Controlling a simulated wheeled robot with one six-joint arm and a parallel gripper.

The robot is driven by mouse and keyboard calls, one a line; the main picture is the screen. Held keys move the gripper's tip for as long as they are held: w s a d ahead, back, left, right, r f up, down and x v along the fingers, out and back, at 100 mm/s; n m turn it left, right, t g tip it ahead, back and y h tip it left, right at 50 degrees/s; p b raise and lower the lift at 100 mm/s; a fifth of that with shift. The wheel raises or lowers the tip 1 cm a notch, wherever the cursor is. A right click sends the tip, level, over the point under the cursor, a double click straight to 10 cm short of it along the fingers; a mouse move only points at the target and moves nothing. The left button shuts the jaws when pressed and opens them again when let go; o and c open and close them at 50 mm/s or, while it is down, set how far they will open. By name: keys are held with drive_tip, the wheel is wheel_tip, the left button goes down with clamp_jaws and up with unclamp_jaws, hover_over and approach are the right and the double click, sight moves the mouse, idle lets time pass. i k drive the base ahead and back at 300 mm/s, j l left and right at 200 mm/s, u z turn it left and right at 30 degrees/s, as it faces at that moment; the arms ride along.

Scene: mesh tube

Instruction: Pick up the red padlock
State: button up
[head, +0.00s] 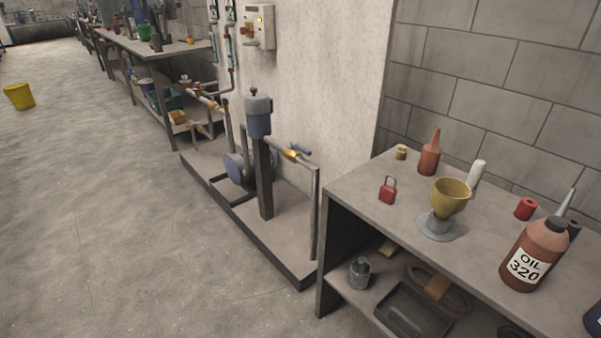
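The red padlock (387,195) stands upright on the grey workbench top (358,190) at the right, close to the bench's left front edge. Its grey shackle points up. Nothing touches it that I can see. My gripper does not show in the head view.
A yellow funnel (448,195) stands just right of the padlock, with an orange-brown bottle (429,154) behind. An oil bottle (533,254) and a red cylinder (525,208) are farther right. Pump equipment (258,115) stands left of the bench. The floor (120,210) at left is open.

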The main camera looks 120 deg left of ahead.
sight(388, 193)
drive_tip(key=u, duration=3.1)
drive_tip(key=i+j+z, duration=0.15)
drive_tip(key=i+j, duration=0.1)
drive_tip(key=j, duration=0.1)
